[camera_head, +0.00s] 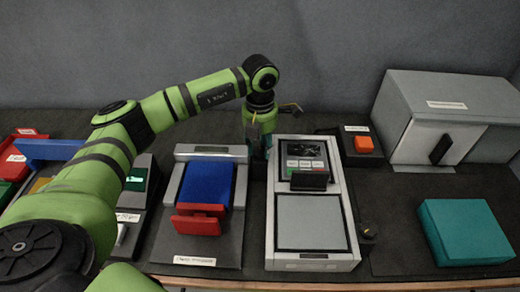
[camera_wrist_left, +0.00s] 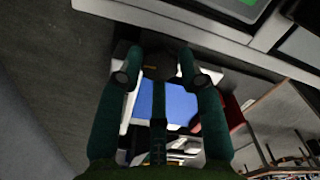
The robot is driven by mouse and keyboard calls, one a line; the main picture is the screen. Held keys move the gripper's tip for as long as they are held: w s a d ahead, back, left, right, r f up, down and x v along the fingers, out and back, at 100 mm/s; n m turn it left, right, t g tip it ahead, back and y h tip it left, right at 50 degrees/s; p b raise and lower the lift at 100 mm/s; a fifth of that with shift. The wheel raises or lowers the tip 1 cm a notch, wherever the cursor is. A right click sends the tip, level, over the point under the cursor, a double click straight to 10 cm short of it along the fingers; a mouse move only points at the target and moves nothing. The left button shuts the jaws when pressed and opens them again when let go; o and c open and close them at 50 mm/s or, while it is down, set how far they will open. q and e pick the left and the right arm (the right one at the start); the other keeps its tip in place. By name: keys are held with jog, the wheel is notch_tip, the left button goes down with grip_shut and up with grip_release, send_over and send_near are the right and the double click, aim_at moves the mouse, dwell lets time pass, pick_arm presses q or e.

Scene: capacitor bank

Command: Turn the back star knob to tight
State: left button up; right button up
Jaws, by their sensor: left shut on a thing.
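My left gripper (camera_head: 262,145) points down behind the gap between the blue-topped device and the white-framed device. In the left wrist view its two teal fingers (camera_wrist_left: 160,75) close from both sides on a dark, many-sided knob (camera_wrist_left: 160,66), which I take for the back star knob. A small light-brown mark shows on the knob's face. In the head view the knob is hidden by the gripper, and its tightness cannot be read. My right gripper is in neither view.
The white-framed device (camera_head: 312,265) stands right of the gripper, the blue panel (camera_head: 207,184) with a red handle (camera_head: 200,215) left. A small dark knob-like part (camera_head: 368,234) sits front right. An orange button (camera_head: 363,144), grey cabinet (camera_head: 430,95) and teal block (camera_head: 465,230) lie farther right.

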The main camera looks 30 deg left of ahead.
aim_at(260, 150)
pick_arm(q)
jog(key=shift+s+f+m+b, duration=0.2)
jog(key=shift+m+b, duration=0.1)
jog(key=shift+m, duration=0.3)
jog(key=o, duration=1.1)
jog(key=shift+o, duration=0.2)
jog(key=shift+w+r, duration=0.1)
jog(key=shift+r, duration=0.1)
jog(key=shift+r, duration=0.3)
notch_tip(260, 150, up, 11)
jog(key=shift+r, duration=0.15)
